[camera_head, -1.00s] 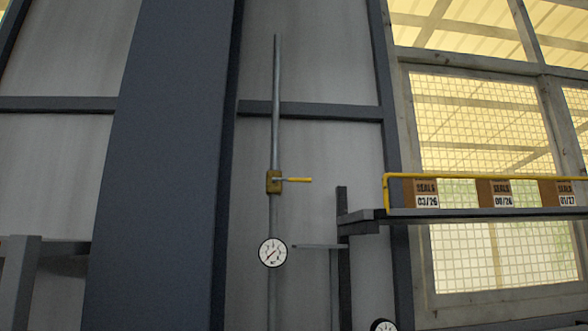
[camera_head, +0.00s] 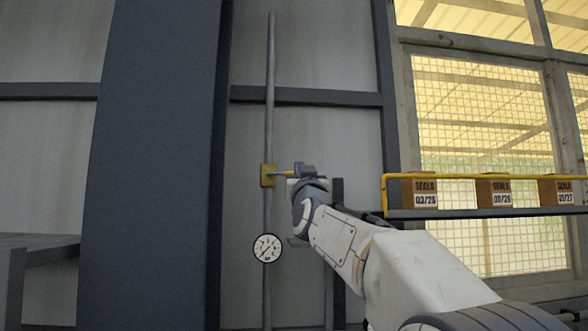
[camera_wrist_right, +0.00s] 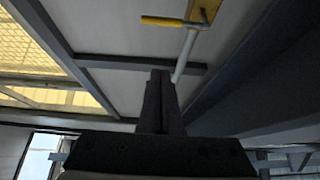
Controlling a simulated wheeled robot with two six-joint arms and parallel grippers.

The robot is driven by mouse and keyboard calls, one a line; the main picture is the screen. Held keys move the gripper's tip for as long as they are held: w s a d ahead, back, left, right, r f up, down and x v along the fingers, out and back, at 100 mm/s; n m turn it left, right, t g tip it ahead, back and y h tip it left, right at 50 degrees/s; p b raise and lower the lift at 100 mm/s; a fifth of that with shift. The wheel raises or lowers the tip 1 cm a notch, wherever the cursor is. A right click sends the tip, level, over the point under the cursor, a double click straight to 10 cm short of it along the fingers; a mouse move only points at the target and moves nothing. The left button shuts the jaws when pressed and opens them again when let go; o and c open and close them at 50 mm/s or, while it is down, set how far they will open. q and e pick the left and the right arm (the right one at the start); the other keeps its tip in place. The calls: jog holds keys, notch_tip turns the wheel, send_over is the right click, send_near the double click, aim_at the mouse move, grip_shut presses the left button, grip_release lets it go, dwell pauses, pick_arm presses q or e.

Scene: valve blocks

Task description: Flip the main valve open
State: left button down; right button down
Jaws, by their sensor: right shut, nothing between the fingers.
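The main valve is a brass-coloured body (camera_head: 268,175) on a thin vertical grey pipe (camera_head: 270,100). Its yellow lever (camera_head: 284,173) points right, roughly level, across the pipe. My right gripper (camera_head: 305,170) is at the lever's right end in the head view and hides its tip. In the right wrist view the gripper (camera_wrist_right: 161,74) is shut and empty. The yellow lever (camera_wrist_right: 163,22) and valve body (camera_wrist_right: 205,10) show beyond the fingertips, with a visible gap in the picture. Contact is not visible. My left gripper is not in view.
A round gauge (camera_head: 267,248) sits on the pipe below the valve. A shelf (camera_head: 470,212) with a yellow rail (camera_head: 450,176) and several SEALS boxes (camera_head: 420,191) is to the right. A wide dark column (camera_head: 150,170) stands left of the pipe.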

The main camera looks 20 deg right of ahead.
jog(key=shift+s+d+r, duration=0.1)
jog(key=shift+s+d, duration=0.05)
jog(key=shift+d, duration=0.05)
jog(key=p+x, duration=0.9)
jog(key=x, duration=0.2)
jog(key=shift+f, duration=2.15)
jog(key=shift+s, duration=0.1)
